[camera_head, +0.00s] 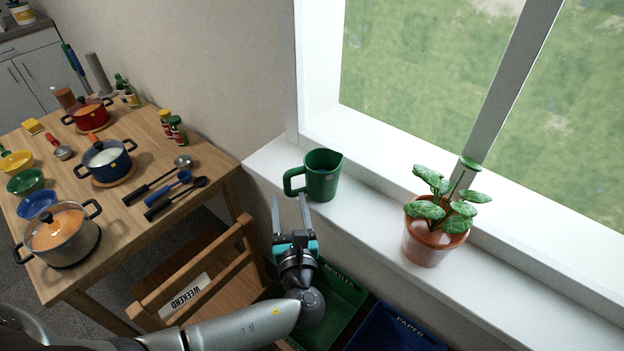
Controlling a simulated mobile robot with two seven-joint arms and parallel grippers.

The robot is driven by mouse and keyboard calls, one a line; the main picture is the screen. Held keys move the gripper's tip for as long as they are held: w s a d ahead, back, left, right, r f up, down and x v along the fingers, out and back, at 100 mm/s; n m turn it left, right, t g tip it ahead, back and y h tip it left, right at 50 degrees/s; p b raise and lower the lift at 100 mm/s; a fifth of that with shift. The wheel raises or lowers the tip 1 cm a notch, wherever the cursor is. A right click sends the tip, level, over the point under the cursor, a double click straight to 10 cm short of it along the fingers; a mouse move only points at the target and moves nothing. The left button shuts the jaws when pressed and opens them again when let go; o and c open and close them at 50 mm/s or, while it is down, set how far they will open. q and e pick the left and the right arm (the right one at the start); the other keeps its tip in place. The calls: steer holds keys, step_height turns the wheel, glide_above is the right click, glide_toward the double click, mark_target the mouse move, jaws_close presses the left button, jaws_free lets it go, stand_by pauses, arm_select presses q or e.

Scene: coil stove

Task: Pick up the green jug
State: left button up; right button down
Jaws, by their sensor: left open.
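The green jug (323,175) stands upright on the white window sill, its handle pointing left. My left gripper (290,205) is open and empty, its two fingers pointing up the picture toward the jug. The fingertips show just below the jug's handle, with the right fingertip close to it in the picture. I cannot tell whether it touches. My right gripper is not in view.
A potted plant (432,240) stands on the sill (375,225) to the jug's right. A wooden chair (205,275) and green (345,300) and blue (390,330) bins are below. A wooden table (75,205) at left holds pots, bowls and utensils.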

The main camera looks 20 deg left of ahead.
mark_target(288, 192)
arm_select(q)
steer(key=x, duration=0.5)
steer(key=shift+d, duration=0.1)
jaws_close()
stand_by(1.2)
